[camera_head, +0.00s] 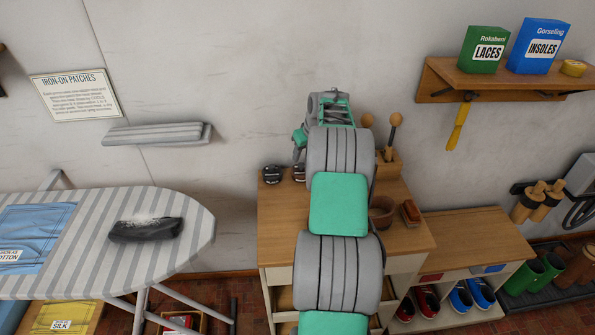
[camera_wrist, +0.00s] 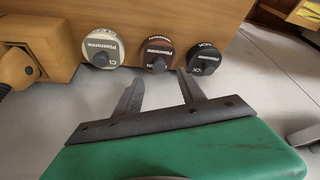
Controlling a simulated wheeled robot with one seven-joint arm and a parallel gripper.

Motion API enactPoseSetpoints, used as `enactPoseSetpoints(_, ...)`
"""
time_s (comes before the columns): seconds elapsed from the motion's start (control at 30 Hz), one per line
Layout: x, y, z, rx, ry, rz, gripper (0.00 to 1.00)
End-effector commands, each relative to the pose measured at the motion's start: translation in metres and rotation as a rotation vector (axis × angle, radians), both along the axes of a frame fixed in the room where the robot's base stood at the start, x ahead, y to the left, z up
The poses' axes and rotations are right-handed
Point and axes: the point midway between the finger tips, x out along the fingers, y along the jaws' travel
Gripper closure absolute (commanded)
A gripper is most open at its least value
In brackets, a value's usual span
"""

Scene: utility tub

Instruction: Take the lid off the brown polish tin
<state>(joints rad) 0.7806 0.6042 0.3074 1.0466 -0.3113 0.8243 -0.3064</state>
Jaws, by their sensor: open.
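The brown polish tin (camera_wrist: 157,48) stands between two other tins in the wrist view, its lid on with a small dark knob. It also shows in the head view (camera_head: 299,173), partly covered by my arm. My gripper (camera_wrist: 159,77) is open and empty in the wrist view. Its two fingers point toward the brown tin, and the tips appear just short of it, one to each side. Whether they touch it I cannot tell. In the head view my arm hides the fingers.
A cream-topped tin (camera_wrist: 99,42) is left of the brown one and a black tin (camera_wrist: 206,52) right, both close by. They stand on a wooden cabinet top (camera_head: 280,220) against the wall. A wooden holder (camera_head: 388,170) with brushes, a pot (camera_head: 382,211) and a brush (camera_head: 410,213) stand right.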

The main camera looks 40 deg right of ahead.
Motion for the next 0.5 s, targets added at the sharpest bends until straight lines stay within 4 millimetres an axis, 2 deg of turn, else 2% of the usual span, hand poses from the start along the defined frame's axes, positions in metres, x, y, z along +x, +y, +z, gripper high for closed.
enactPoseSetpoints(0.33,0.016,-0.003,-0.052,0.001,0.003,-0.004,0.53)
enactPoseSetpoints(0.5,0.021,-0.003,-0.061,-0.002,-0.001,-0.003,0.53)
